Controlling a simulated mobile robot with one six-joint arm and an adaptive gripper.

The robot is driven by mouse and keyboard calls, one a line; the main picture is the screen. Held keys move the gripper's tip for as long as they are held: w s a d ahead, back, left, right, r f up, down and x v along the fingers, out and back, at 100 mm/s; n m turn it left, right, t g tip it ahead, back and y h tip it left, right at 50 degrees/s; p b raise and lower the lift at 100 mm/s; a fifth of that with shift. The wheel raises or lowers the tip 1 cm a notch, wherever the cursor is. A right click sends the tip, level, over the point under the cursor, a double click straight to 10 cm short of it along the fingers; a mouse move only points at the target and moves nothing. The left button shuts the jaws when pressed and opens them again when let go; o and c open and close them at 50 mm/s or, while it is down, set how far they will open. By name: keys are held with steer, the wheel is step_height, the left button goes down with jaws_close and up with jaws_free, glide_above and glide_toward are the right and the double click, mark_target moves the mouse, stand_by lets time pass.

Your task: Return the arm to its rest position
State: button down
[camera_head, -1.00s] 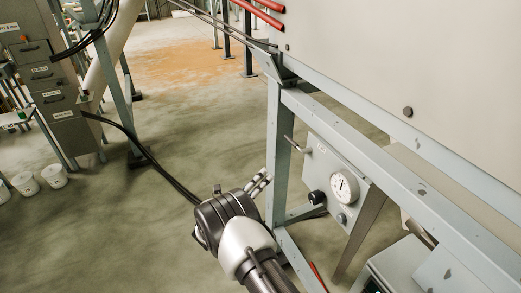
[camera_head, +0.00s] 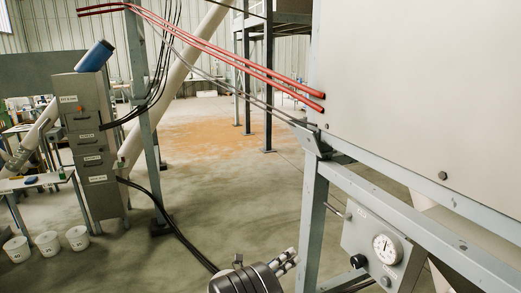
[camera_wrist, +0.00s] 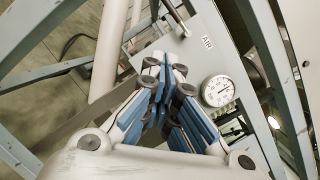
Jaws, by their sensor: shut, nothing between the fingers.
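My gripper (camera_head: 286,260) shows at the bottom of the head view, just left of a grey frame post. Most of my arm is cut off below it. In the wrist view the blue-padded fingers of my gripper (camera_wrist: 165,72) are together, with nothing between them. Beyond them is a panel labelled AIR (camera_wrist: 203,38) with a round pressure gauge (camera_wrist: 217,91). The same gauge (camera_head: 386,248) shows at the lower right of the head view. My gripper appears apart from the panel.
A grey steel frame (camera_head: 312,215) carries a large pale bin (camera_head: 420,95) on the right. Red hoses (camera_head: 220,58) run overhead. A grey cabinet (camera_head: 92,140) and white buckets (camera_head: 47,243) stand at left. The concrete floor (camera_head: 215,180) between is open.

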steer(key=s+d+r+m+g+y, duration=0.3)
steer(key=s+d+r+m+g, duration=0.2)
steer(key=s+d+r+m, duration=0.3)
steer(key=s+d+r+m+g+y, duration=0.2)
steer(key=s+d+r+m+g, duration=0.35)
steer(key=s+m, duration=0.35)
steer(key=s+a+m+t+y, duration=0.1)
steer(key=s+a+m+y, duration=0.1)
steer(key=s+m, duration=0.3)
steer(key=s+a+m+t+y, duration=0.1)
steer(key=s+a+m+y, duration=0.2)
steer(key=s, duration=0.7)
steer(key=s+a+r+m+t+y, duration=0.1)
steer(key=s+a+m+t+y, duration=0.1)
steer(key=s+m+y, duration=0.4)
steer(key=s+a+m, duration=0.1)
steer(key=s+m, duration=0.1)
steer(key=shift+s+a+m, duration=0.2)
steer(key=shift+m, duration=0.2)
